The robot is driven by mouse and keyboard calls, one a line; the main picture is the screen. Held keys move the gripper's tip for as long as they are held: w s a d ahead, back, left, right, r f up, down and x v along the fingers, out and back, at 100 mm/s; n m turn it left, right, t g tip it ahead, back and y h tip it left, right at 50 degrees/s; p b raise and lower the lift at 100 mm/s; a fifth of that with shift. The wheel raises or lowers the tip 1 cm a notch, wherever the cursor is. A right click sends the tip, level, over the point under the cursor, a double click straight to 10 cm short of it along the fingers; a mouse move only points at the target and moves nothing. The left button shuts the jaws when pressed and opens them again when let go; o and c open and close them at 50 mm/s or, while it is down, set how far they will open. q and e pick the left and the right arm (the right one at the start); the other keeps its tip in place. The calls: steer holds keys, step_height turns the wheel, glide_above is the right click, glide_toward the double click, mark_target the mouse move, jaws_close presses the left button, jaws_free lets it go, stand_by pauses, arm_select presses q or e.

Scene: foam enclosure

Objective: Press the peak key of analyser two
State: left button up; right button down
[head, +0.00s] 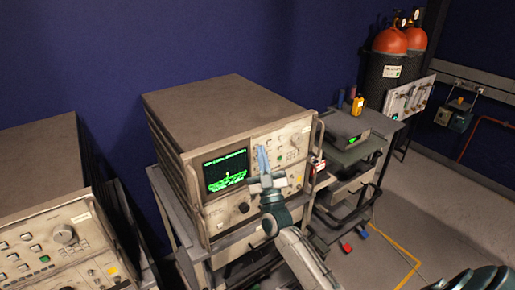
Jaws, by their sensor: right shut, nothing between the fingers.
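An analyser (215,120) in a beige case stands on a cart in the middle of the head view. Its lit screen (226,172) shows green text and a trace with a yellow mark. Knobs and keys cover the panel to the right of the screen. My right gripper (263,158) is shut and empty, its blue fingers in front of the panel just right of the screen. I cannot tell whether the fingertips touch the panel. The gripper hides part of the keys, and the peak key cannot be made out. My left gripper is not in view.
Another beige instrument (50,225) stands at the left. To the right, a cart (360,150) carries a small grey unit (343,131). Orange-topped cylinders (391,41) stand at the back right. Red and blue pieces lie on the floor, which is open at the lower right.

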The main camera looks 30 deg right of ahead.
stand_by(0.4)
steer(key=shift+s+p, duration=0.55)
steer(key=shift+s, duration=0.2)
steer(key=s+p, duration=0.2)
steer(key=s, duration=0.1)
steer(key=s+p, duration=0.1)
steer(key=s, duration=0.1)
steer(key=shift+d, duration=0.25)
stand_by(0.5)
